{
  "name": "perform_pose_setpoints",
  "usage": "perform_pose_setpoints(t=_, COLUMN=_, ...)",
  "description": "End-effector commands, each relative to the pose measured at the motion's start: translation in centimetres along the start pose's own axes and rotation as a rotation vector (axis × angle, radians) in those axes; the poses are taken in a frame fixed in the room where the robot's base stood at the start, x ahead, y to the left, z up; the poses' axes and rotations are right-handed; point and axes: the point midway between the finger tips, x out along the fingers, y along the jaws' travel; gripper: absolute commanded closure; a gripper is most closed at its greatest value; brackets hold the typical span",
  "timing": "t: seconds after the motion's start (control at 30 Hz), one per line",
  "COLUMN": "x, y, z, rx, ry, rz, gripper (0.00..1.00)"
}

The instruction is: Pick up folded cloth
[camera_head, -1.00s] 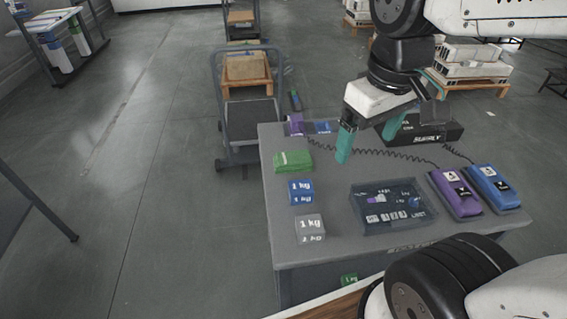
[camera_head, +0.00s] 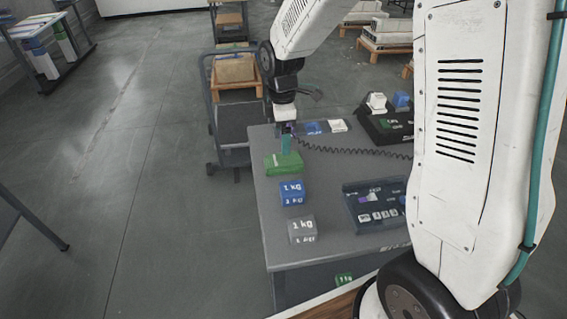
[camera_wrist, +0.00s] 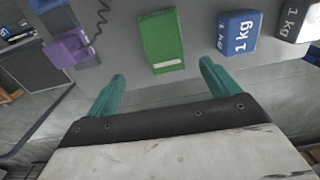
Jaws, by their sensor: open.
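The folded cloth (camera_head: 284,165) is a flat green block with a pale strip, lying at the left edge of the grey table (camera_head: 325,250). In the wrist view the cloth (camera_wrist: 162,40) lies beyond the fingertips, roughly between their lines. My gripper (camera_head: 286,144) points down just behind or above the cloth in the head view. In the wrist view my gripper (camera_wrist: 162,70) has its two teal fingers spread wide with nothing between them. Whether a finger touches the cloth cannot be told.
A blue 1 kg block (camera_head: 292,194) and a grey 1 kg block (camera_head: 302,230) stand nearer along the same edge. A purple object (camera_wrist: 70,48) lies on the cloth's other side. A dark tray (camera_head: 368,222) is to the right. A cart (camera_head: 232,120) stands beyond the table.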

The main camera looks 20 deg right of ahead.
Motion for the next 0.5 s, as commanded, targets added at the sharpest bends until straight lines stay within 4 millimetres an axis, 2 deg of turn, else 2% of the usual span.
perform_pose_setpoints(t=0.33, x=4.0, y=-0.4, z=0.1, rx=-0.007, ry=-0.001, rz=-0.004, gripper=0.13)
perform_pose_setpoints(t=0.5, x=6.5, y=-0.8, z=0.3, rx=-0.006, ry=-0.001, rz=-0.004, gripper=0.13)
